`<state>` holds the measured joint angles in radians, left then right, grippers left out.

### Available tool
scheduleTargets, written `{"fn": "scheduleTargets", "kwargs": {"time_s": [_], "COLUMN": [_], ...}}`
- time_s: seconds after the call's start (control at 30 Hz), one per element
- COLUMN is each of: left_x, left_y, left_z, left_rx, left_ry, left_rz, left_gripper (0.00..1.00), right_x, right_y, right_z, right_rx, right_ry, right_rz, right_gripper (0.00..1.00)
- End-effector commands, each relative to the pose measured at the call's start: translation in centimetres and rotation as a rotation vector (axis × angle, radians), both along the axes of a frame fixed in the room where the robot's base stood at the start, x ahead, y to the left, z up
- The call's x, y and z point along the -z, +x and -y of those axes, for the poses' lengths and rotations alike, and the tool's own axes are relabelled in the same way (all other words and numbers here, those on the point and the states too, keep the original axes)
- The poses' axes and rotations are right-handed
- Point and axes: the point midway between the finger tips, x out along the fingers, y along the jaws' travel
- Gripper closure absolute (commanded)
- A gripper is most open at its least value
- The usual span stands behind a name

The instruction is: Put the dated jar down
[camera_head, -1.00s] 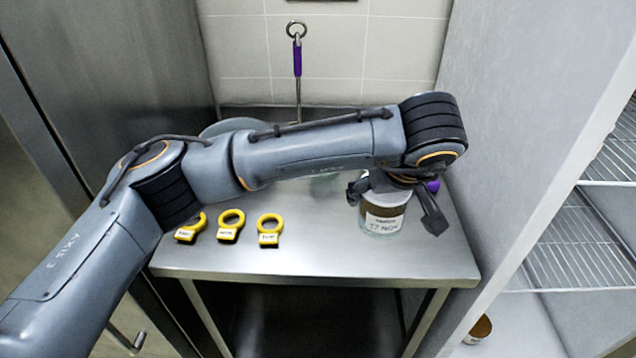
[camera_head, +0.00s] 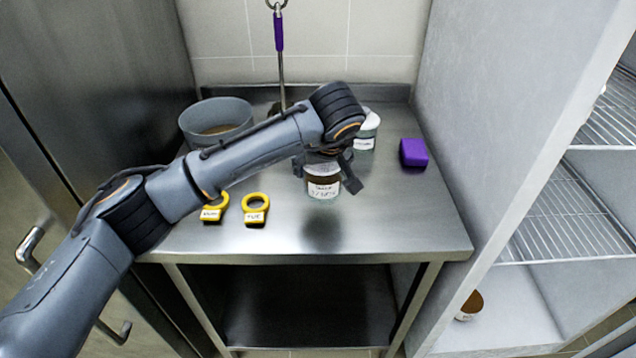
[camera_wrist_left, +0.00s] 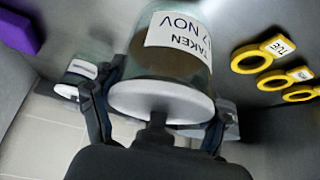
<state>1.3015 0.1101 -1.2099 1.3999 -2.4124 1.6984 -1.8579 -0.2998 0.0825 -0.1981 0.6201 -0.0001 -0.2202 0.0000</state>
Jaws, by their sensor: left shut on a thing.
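The dated jar (camera_head: 322,187) is glass with brown contents and a white label. In the left wrist view the jar (camera_wrist_left: 168,62) shows its white lid and a label reading "TAKEN 17 NOV", upside down. My left gripper (camera_head: 330,168) is shut on the jar near its lid, with a finger on each side in the left wrist view (camera_wrist_left: 158,120). The jar is roughly upright over the middle of the steel table (camera_head: 400,225). A dark patch on the tabletop lies below and apart from its base, so it seems held a little above. My right gripper is out of view.
A second white-lidded jar (camera_head: 366,138) stands behind, and a purple block (camera_head: 413,153) lies right. Yellow ring tags (camera_head: 256,208) lie left. A grey pot (camera_head: 213,122) stands at the back left.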

Motion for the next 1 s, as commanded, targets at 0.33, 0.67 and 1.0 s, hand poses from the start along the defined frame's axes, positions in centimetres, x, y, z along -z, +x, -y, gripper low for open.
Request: {"fn": "scheduleTargets", "kwargs": {"time_s": [0.33,0.67,1.0], "left_x": [4.2,4.4,4.5], "left_y": [0.8,0.8,0.7], "left_z": [-0.6,-0.6,-0.7], "left_rx": [-0.001,-0.001,-0.002], "left_ry": [0.0,0.001,0.001], "left_rz": [0.001,0.002,-0.001], "left_gripper": [0.77,0.77,0.02], "right_x": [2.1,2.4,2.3], "right_y": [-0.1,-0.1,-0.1], "right_z": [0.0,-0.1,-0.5], "right_rx": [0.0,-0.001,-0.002], "right_ry": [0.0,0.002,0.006], "right_rz": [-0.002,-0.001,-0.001], "right_gripper": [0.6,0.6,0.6]}}
